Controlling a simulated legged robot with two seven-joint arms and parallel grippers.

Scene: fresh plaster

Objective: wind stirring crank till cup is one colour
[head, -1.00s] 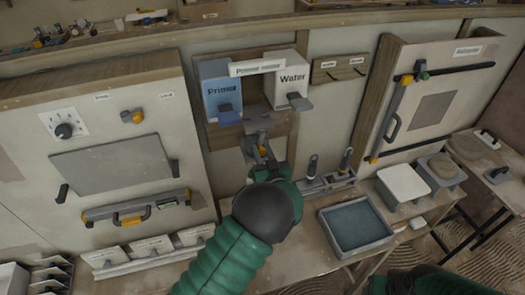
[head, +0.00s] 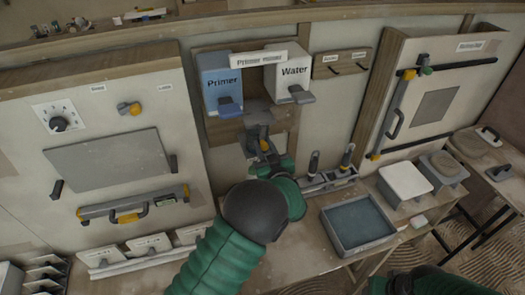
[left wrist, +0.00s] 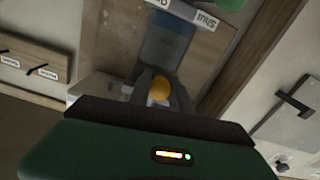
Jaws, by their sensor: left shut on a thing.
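The primer mixer is on the wall in the head view, with a blue Primer tank (head: 222,92) and a white Water tank (head: 287,75). A grey mixer part (head: 258,117) sits below and between the tanks. My left gripper (head: 265,148) is below it, shut on the yellow crank knob. The left wrist view shows the yellow knob (left wrist: 160,90) between my fingers. A blue-grey vessel-like part (left wrist: 165,42) is beyond it; I cannot tell if it is the cup, and its contents are not clear. My right gripper is out of view; only part of that arm shows.
A grey tray (head: 358,223) and a white-lidded box (head: 405,182) stand on the bench to the right. A rack with upright tools (head: 327,180) is close beside my left gripper. A panel with a dial (head: 58,123) is at left.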

